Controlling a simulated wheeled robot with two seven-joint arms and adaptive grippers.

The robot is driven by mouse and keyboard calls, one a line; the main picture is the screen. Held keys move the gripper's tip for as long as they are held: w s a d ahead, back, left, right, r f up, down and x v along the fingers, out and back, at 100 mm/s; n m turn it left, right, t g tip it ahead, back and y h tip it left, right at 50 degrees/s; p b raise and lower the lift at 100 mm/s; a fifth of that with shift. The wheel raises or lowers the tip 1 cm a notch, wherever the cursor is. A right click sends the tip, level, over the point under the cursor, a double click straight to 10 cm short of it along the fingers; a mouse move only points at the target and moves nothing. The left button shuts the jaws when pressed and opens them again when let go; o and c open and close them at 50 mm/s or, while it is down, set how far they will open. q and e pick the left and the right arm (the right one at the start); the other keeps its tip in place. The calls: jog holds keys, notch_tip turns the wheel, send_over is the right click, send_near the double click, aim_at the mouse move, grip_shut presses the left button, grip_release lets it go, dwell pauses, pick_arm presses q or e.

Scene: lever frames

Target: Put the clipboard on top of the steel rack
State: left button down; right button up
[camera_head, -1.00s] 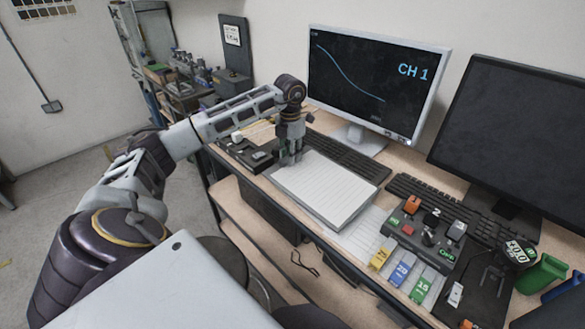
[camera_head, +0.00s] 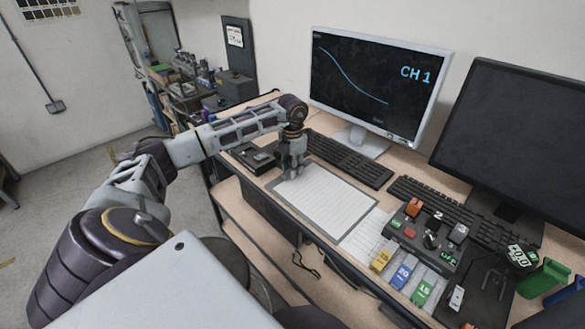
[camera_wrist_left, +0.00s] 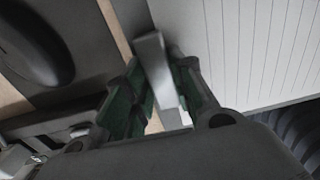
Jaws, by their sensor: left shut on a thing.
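The clipboard (camera_head: 328,198) shows as a pale lined sheet with a grey border at the left part of the desk. My left gripper (camera_head: 291,172) is at its far left end, pointing down. In the left wrist view, the gripper (camera_wrist_left: 160,95) has green-padded fingers shut on a light strip at the edge of the lined sheet (camera_wrist_left: 255,45). I cannot tell whether the clipboard touches the desk. A metal shelving unit (camera_head: 131,35) stands far back left; I cannot tell whether it is the steel rack. My right gripper is not in view.
A keyboard (camera_head: 350,160) and a monitor (camera_head: 372,80) stand behind the clipboard. A black box (camera_head: 252,158) is left of the gripper. A control box (camera_head: 428,235) and coloured tags (camera_head: 402,275) lie to the right. Open floor (camera_head: 65,190) lies left of the desk.

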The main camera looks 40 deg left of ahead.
pick_arm(q)
jog(key=c, duration=1.2)
grip_release()
jog(key=shift+r, duration=0.1)
